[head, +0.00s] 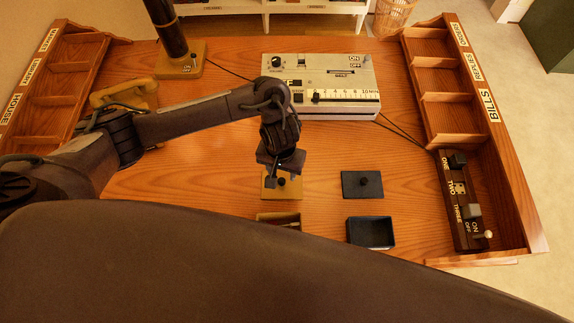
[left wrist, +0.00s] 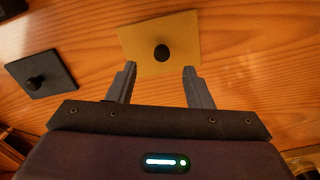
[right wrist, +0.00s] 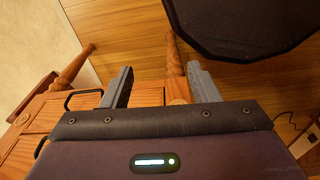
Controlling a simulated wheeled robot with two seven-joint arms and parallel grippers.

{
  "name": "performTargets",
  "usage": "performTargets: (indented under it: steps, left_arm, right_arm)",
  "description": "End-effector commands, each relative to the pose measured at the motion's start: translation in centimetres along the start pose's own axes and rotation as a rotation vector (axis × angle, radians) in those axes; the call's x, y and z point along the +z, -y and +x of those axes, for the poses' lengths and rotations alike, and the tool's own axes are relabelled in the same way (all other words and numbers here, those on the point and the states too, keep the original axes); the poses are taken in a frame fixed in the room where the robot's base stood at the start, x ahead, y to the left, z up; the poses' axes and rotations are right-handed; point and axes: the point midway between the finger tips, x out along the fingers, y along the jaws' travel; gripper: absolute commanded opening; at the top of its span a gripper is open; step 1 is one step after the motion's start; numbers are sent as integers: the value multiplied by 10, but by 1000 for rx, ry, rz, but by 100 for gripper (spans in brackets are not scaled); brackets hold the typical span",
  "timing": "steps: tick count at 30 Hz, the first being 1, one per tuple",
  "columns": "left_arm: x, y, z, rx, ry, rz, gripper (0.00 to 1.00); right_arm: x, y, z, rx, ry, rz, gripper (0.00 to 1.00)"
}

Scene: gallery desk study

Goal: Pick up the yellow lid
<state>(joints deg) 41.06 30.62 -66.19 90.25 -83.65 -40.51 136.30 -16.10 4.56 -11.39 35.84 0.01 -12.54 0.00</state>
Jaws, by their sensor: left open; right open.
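The yellow lid (head: 283,187) lies flat on the desk below my left gripper (head: 280,172), which partly covers it in the head view. In the left wrist view the yellow lid (left wrist: 180,45) is a square plate with a round black knob (left wrist: 161,53). The open fingers of my left gripper (left wrist: 160,85) point at it, one on each side of the knob's line, with the knob beyond the tips. My right gripper (right wrist: 158,80) is open and empty, with wooden furniture beyond its fingers; it is not in the head view.
A dark lid (head: 362,184) with a knob lies to the right. A dark open box (head: 371,232) and a yellowish box (head: 278,218) stand nearer. A grey machine (head: 320,84) stands behind, a yellow telephone (head: 124,93) at left. A switch panel (head: 464,205) and wooden racks (head: 440,80) bound the right.

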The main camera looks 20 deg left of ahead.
Motion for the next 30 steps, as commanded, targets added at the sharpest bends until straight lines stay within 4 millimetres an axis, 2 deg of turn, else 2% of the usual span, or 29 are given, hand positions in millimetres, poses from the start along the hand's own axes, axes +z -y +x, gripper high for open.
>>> performTargets:
  steps: [1, 6, 11, 13, 18, 22, 26, 30]
  left_arm:
    - [2, 0, 9, 0, 4, 0, 46]
    - [0, 0, 29, 1, 3, -2, 46]
    - [-6, 2, 52, 1, 4, -3, 46]
    - [-8, 3, 62, 1, 3, -2, 46]
    - [-9, 3, 74, -1, 2, -1, 46]
    - [-9, 3, 76, -1, 1, 0, 46]
    - [-9, 3, 76, 0, 1, 0, 46]
    - [-9, 3, 75, 0, 1, 0, 28]
  right_arm:
    - [7, 0, 7, 0, 9, 0, 55]
    - [27, 2, 20, -2, 34, -1, 55]
    - [38, 4, 37, -4, 48, -1, 55]
    - [39, 4, 45, -4, 47, -1, 55]
    - [26, 2, 44, -2, 29, -2, 55]
    - [15, 1, 43, 0, 13, -2, 55]
    - [16, 2, 43, -1, 13, -2, 55]
    - [20, 4, 43, -4, 20, -2, 55]
